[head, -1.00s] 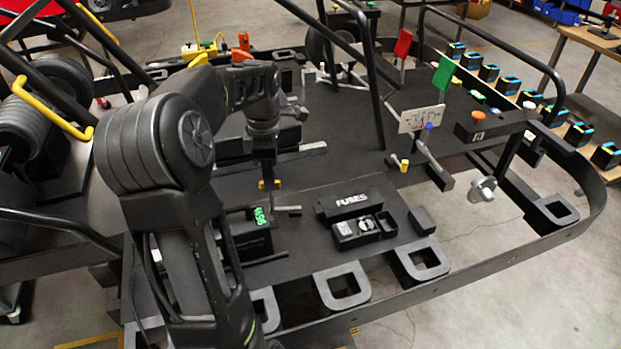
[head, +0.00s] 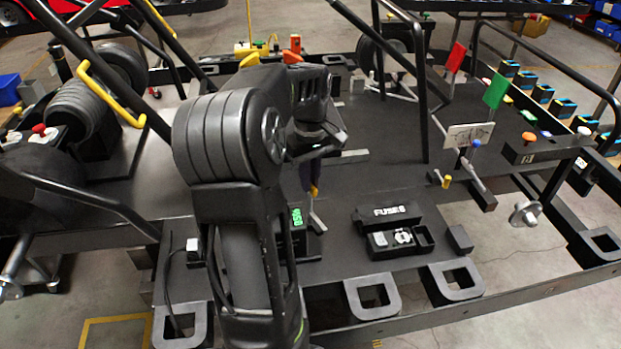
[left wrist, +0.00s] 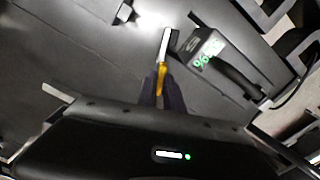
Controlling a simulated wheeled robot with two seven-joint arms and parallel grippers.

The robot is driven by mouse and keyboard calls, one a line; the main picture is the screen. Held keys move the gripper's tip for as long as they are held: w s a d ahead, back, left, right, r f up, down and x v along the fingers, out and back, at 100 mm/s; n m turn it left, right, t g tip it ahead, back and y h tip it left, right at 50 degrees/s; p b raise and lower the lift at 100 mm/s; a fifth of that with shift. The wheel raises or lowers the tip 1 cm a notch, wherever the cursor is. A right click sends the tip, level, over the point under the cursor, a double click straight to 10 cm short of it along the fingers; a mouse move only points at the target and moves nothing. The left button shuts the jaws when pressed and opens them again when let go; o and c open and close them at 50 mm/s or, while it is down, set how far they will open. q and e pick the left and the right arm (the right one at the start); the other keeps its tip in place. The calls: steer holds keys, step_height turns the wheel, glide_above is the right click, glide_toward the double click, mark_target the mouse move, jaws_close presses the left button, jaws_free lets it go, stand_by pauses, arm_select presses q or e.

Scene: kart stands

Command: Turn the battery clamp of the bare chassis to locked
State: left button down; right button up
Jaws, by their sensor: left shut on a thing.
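The battery clamp's lever is a pale grey bar (head: 317,218) with a yellow grip (head: 314,191). In the left wrist view the bar (left wrist: 166,43) runs away from the fingertips, beside the battery. My left gripper (left wrist: 162,84) is shut on the yellow grip, which shows between its dark fingers. In the head view my left gripper (head: 312,178) is partly hidden by my own arm. The black battery (left wrist: 225,68) has a green display, which also shows in the head view (head: 297,217); my arm hides much of the battery there. My right gripper is not in view.
A black fuse box (head: 398,238) with a lid marked FUSES (head: 388,213) is to the right of the clamp. Black roll bars (head: 419,90) rise behind. A red flag (head: 455,57) and a green flag (head: 496,91) stand at right. The deck between is mostly clear.

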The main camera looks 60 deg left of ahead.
arm_select(q)
steer(key=m, duration=0.4)
stand_by(0.5)
steer(key=c, duration=1.5)
jaws_free()
steer(key=shift+r, duration=0.1)
step_height(320, 180, up, 8)
steer(key=shift+f, duration=0.2)
steer(key=shift+f, duration=0.1)
